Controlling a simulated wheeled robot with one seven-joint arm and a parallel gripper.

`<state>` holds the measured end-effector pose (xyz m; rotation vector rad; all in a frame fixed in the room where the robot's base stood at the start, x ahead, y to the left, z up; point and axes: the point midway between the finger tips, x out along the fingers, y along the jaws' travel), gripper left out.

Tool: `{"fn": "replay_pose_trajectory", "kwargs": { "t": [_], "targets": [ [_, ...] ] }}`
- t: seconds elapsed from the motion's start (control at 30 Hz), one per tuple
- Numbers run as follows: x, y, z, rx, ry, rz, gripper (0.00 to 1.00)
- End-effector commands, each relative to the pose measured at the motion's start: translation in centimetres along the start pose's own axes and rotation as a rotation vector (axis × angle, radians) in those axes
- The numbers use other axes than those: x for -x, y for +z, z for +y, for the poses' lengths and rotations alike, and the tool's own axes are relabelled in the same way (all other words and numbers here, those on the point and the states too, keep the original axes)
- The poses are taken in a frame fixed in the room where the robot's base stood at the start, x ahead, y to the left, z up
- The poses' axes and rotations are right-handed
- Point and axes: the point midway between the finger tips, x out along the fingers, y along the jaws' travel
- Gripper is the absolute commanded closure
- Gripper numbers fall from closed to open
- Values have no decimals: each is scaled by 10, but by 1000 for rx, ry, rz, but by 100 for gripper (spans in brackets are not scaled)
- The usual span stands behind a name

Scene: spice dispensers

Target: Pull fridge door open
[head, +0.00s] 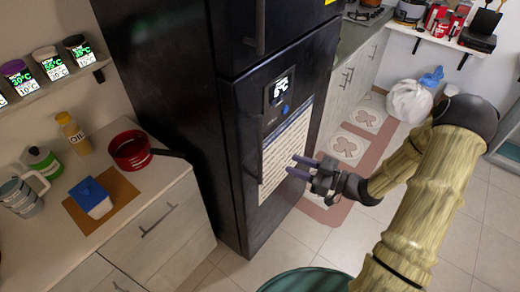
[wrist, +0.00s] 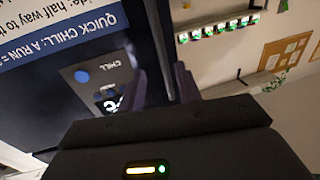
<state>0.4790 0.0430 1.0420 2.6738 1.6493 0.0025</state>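The black fridge (head: 165,100) stands in the middle of the head view. Its lower door looks shut and carries a small display panel (head: 280,88) and a printed sheet (head: 285,148). A dark vertical handle (head: 249,150) runs along the door's left edge. My gripper (head: 297,165) is in front of the sheet, its fingers pointing left toward the handle. In the wrist view my gripper (wrist: 164,84) is open, and a dark bar, apparently the handle (wrist: 160,45), shows beyond the gap between the fingers. I cannot tell whether they touch it.
A wall shelf (head: 45,85) bears several spice dispensers.

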Motion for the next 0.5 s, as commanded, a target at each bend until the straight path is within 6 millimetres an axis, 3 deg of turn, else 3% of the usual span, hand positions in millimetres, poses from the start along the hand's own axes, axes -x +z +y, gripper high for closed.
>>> {"fn": "replay_pose_trajectory", "kwargs": {
  "t": [0.5],
  "targets": [
    [-93, -2, -1, -2, -3, -1, 66]
  ]
}}
